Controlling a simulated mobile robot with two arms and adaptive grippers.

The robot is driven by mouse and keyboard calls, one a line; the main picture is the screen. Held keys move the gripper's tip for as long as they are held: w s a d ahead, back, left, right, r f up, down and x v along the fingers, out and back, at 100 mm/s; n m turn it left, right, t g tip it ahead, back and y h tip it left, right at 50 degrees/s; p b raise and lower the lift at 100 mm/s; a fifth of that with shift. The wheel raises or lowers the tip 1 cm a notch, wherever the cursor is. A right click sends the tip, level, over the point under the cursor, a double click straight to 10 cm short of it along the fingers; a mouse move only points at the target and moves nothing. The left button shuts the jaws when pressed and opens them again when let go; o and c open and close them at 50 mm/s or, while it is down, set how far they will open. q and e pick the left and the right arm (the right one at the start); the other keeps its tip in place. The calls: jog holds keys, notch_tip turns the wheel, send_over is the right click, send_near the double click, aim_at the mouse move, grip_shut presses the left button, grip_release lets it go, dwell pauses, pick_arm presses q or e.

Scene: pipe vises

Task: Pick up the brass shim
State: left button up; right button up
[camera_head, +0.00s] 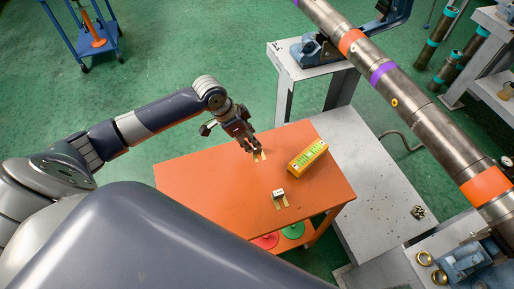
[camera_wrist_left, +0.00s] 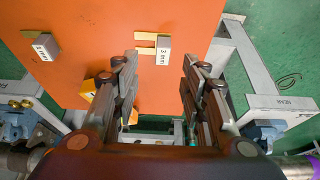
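Two brass shims, each with a pale block at one end, lie on the orange tabletop. One brass shim (camera_head: 261,156) is just beyond my left gripper (camera_head: 249,147) in the head view, partly hidden by it. In the left wrist view a brass shim (camera_wrist_left: 146,43) has a block reading "3 mm" and lies ahead of the gap between the fingers. The other shim (camera_head: 280,198) lies nearer me and to the right; its block (camera_wrist_left: 45,46) is at the upper left in the wrist view. My left gripper (camera_wrist_left: 158,85) is open and empty. My right gripper is not in view.
A yellow box-shaped item (camera_head: 307,157) lies on the orange table (camera_head: 200,175), right of the gripper. A grey bench (camera_head: 365,170) stands beyond the table. A long pipe (camera_head: 410,90) crosses the upper right. The table's left part is clear.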

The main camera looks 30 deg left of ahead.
aim_at(258, 153)
pick_arm(q)
jog(key=shift+w+d+f, duration=0.1)
jog(key=shift+f, duration=0.25)
jog(key=shift+w+f, duration=0.15)
jog(key=shift+f, duration=0.15)
jog(key=p+x, duration=0.1)
jog(key=x, duration=0.3)
jog(key=shift+f, duration=0.15)
jog(key=shift+w+f, duration=0.1)
jog(key=shift+f, duration=0.25)
jog(key=shift+c, duration=0.2)
grip_shut()
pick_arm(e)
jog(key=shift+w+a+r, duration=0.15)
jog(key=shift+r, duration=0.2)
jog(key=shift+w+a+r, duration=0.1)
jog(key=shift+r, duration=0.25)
